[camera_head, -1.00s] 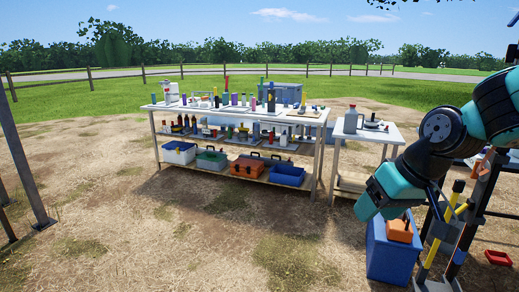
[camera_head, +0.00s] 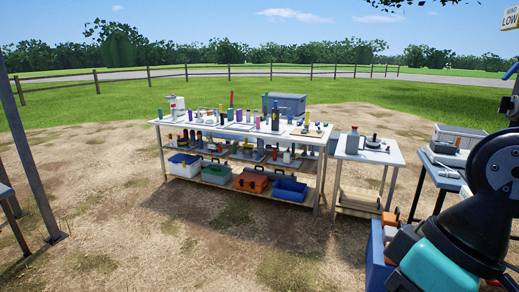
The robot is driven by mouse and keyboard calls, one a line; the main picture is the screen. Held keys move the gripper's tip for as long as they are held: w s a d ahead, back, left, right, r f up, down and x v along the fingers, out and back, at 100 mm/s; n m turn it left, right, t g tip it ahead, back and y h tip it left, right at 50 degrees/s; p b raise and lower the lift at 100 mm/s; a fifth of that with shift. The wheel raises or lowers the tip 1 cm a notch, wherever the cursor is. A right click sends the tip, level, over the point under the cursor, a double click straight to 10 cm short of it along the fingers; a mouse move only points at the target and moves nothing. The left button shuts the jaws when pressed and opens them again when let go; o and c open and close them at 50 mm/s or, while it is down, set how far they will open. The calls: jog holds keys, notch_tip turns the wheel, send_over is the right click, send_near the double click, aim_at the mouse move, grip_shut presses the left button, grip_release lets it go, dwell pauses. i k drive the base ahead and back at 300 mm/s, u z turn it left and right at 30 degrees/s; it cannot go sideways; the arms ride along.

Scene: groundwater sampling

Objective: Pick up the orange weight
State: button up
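I cannot pick out an orange weight for certain. An orange object (camera_head: 390,219) shows at the top of a blue bin (camera_head: 376,262) at the lower right, partly hidden by my arm. An orange toolbox (camera_head: 250,181) sits on the lower shelf of the long workbench (camera_head: 160,152). My arm fills the lower right corner, with a teal and black link in front of the bin. The fingers of my gripper cannot be made out.
The long bench carries many bottles and tools. A small white table (camera_head: 366,151) stands right of it, holding a grey jug (camera_head: 352,140). A dark-legged table with a grey bin (camera_head: 458,136) is at the right. Dry open ground lies in front.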

aim_at(391, 219)
jog(key=z, duration=0.8)
jog(key=k, duration=0.65)
jog(key=u, duration=0.6)
jog(key=i, duration=1.55)
jog(key=u, duration=0.65)
jog(key=i, duration=2.45)
jog(key=z, duration=0.5)
jog(key=i, duration=1.2)
jog(key=z, duration=1.75)
jog(key=i, duration=1)
jog(key=z, duration=0.8)
